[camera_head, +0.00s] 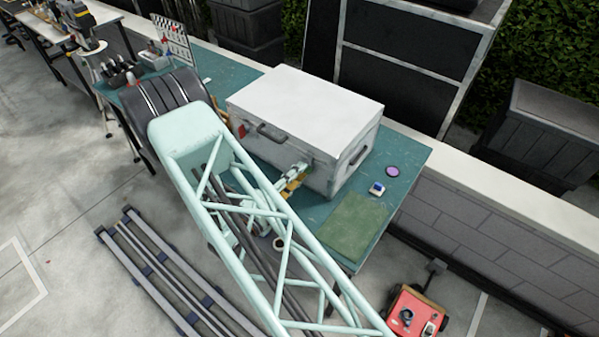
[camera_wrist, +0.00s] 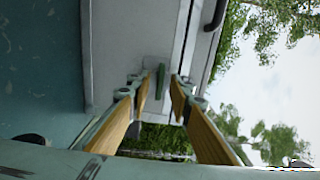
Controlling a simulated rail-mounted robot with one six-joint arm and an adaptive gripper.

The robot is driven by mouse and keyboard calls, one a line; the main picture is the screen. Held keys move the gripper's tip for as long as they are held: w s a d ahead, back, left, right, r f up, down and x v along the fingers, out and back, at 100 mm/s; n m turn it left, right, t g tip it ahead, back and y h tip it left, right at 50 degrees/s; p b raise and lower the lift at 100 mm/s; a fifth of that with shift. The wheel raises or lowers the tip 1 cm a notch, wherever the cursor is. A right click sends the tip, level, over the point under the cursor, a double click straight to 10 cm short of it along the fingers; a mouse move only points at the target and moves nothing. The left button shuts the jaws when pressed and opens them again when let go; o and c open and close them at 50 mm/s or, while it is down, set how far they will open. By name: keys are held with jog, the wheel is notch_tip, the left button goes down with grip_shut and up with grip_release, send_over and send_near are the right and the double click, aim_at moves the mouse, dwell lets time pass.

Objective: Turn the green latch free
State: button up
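The green latch (camera_wrist: 160,79) is a small dark green bar on a pale plate on the case's face. It lies between my fingertips in the wrist view, near their far ends. My gripper (camera_wrist: 161,90) has yellow-brown finger pads, spread apart with a gap on each side of the latch; I cannot tell if either pad touches it. In the head view, my gripper (camera_head: 293,180) is at the front face of the large white case (camera_head: 305,104), and the latch is hidden there.
The case stands on a teal table (camera_head: 407,160). A green mat (camera_head: 352,226), a purple disc (camera_head: 392,171) and a small blue-and-white item (camera_head: 377,189) lie to its right. Black handles (camera_head: 271,132) project from the case. A low wall (camera_head: 480,240) runs behind the table.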

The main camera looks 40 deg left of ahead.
dwell(0.3)
grip_shut()
jog(key=shift+m+b, duration=0.4)
jog(key=shift+b, duration=0.15)
jog(key=shift+m+b, duration=8.3)
jog(key=shift+m, duration=0.2)
